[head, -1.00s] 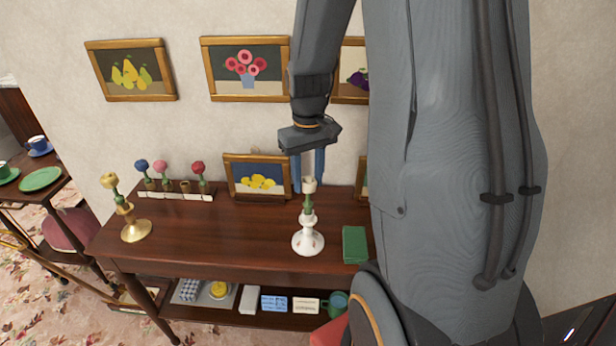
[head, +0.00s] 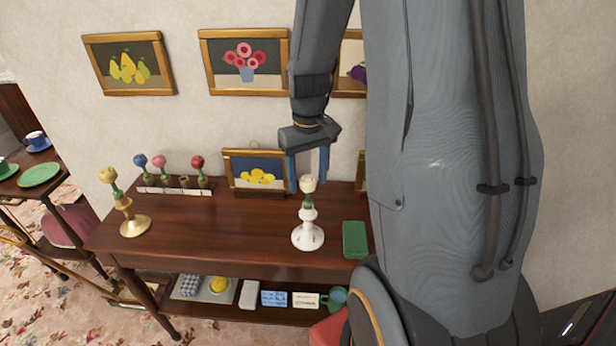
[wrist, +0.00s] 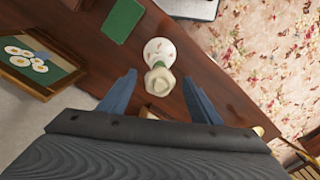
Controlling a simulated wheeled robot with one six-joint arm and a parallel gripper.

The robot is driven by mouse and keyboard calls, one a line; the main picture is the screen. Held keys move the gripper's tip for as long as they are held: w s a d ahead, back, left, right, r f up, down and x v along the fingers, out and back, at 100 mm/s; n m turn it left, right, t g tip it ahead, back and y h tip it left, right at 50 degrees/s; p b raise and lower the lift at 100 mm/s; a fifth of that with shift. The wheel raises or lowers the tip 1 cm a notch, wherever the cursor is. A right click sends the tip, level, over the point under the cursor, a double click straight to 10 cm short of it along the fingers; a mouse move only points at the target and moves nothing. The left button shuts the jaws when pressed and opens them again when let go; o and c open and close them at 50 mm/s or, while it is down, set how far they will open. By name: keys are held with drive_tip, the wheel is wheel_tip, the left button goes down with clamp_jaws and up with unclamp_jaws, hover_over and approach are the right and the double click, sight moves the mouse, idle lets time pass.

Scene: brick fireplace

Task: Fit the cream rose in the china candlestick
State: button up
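The cream rose (head: 309,184) stands upright in the top of the white china candlestick (head: 308,236), its short green stem showing just above the candlestick. How deep the stem sits is hidden. My gripper (head: 308,180) is open, its blue fingers on either side of the rose head and apart from it. In the wrist view the rose (wrist: 159,81) shows between and just beyond the two spread fingertips, with the china candlestick's base (wrist: 158,49) behind it.
A brass candlestick (head: 135,226) with a yellow flower stands on the left of the wooden table (head: 220,235). A white rack (head: 172,190) with blue, pink and red flowers is behind. A green book (head: 355,240) lies right of the china candlestick. A framed lemon picture (head: 256,174) stands at the back.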

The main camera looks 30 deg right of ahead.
drive_tip(key=shift+r+b, duration=1.05)
drive_tip(key=shift+r, duration=2.85)
drive_tip(key=s+a+f+t, duration=0.1)
drive_tip(key=s+a+f, duration=0.2)
drive_tip(key=a, duration=0.4)
drive_tip(key=s+a+f+t, duration=0.2)
drive_tip(key=s+a, duration=0.2)
drive_tip(key=a, duration=0.2)
wheel_tip(320, 180, down, 7)
drive_tip(key=g+b, duration=0.1)
drive_tip(key=b, duration=0.4)
drive_tip(key=shift+s+n+g+b, duration=0.2)
drive_tip(key=shift+n+g+b, duration=0.1)
